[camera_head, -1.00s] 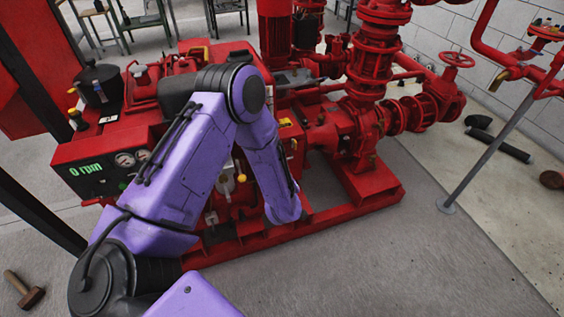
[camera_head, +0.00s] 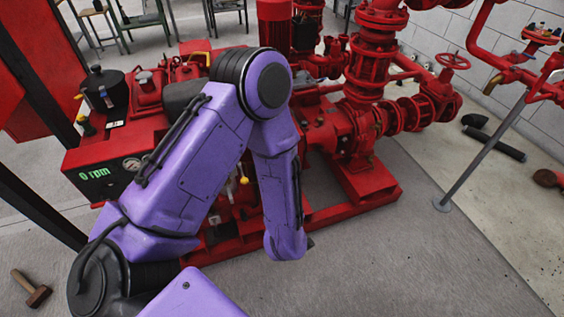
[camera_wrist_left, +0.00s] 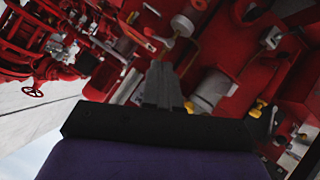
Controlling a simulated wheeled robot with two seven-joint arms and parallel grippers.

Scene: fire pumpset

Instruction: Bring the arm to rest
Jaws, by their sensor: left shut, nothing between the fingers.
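My purple left arm (camera_head: 190,165) comes in from the lower left in the head view. Its elbow is bent high in front of the red pumpset (camera_head: 350,195), and the forearm points down towards the floor. The left gripper is hidden behind the forearm there. In the left wrist view my left gripper (camera_wrist_left: 162,82) is shut and empty, its grey fingers together. Red pump parts, silver cylinders and yellow-handled valves lie beyond the fingertips. I cannot tell how far away they are. The right gripper is in neither view.
A control panel (camera_head: 95,175) reading "0 rpm" is behind the arm at left. Red pipes (camera_head: 500,60) and a grey support post (camera_head: 487,150) stand at right. A hammer (camera_head: 32,289) lies on the floor at lower left. The front floor is mostly clear.

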